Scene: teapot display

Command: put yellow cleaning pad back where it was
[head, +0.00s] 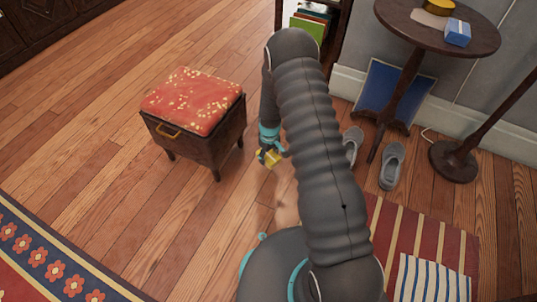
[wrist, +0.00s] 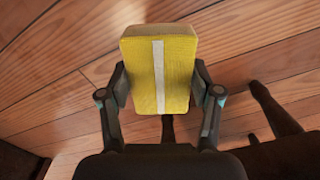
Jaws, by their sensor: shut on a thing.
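The yellow cleaning pad (wrist: 178,75) is a block with a pale stripe down its middle. In the wrist view my gripper (wrist: 160,85) is shut on it, one finger on each side. Wooden floorboards show behind it. In the head view the pad (head: 271,158) is small and partly hidden at the end of my gripper (head: 270,153), just right of the red-topped stool. My arm covers much of the middle of that view.
The stool (head: 190,103) with a red cushion stands left of my gripper. A round table (head: 480,38) holds a blue box (head: 457,32). Grey slippers (head: 391,165) and a lamp base (head: 454,160) are at right. Floor (head: 70,130) at left is clear.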

